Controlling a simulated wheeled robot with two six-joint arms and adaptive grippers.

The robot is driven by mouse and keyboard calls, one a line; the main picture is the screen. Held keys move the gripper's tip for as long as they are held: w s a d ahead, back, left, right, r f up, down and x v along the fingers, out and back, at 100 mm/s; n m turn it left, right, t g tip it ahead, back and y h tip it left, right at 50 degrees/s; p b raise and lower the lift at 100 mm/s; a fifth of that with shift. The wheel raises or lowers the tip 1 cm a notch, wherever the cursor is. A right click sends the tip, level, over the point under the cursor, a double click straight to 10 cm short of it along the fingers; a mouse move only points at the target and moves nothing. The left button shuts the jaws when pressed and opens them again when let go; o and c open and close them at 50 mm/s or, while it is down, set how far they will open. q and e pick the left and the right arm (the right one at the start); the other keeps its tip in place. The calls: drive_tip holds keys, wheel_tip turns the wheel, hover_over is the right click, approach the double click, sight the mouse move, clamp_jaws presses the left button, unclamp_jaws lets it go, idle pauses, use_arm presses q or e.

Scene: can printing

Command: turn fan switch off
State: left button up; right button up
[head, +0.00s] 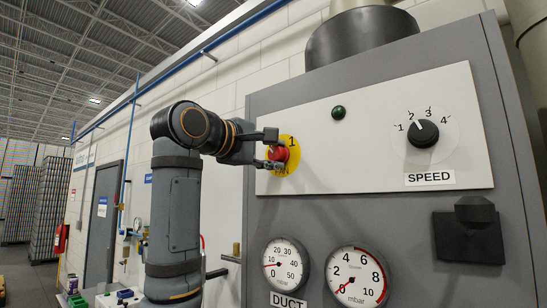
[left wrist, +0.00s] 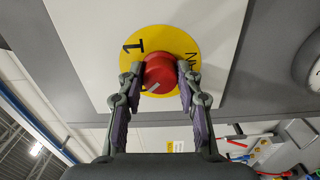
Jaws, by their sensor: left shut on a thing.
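The fan switch is a red knob (head: 279,154) on a yellow round plate (head: 291,142) marked "1" and "FAN", on the white panel of a grey cabinet. My left gripper (head: 272,150) reaches it from the left in the head view. In the left wrist view, the red knob (left wrist: 159,72) sits between the two fingertips of my left gripper (left wrist: 158,80), which is shut on it. A pale mark shows on the knob's lower part there. The fingers partly hide the knob and plate. My right gripper is in neither view.
A dark green light (head: 338,112) and a SPEED dial (head: 423,133) are on the same panel. Two pressure gauges (head: 357,277) sit below it. A black bracket (head: 468,236) sticks out at lower right. Pipes and a door (head: 104,220) are behind my left arm.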

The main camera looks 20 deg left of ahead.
use_arm(q)
drive_tip(key=shift+n, duration=0.3)
idle(0.4)
drive_tip(key=o, duration=1.1)
drive_tip(key=shift+o, duration=0.2)
drive_tip(key=shift+a, duration=0.1)
drive_tip(key=shift+s, duration=0.15)
drive_tip(key=v, duration=1.1)
drive_tip(key=shift+s, duration=0.4)
drive_tip(key=shift+a, duration=0.1)
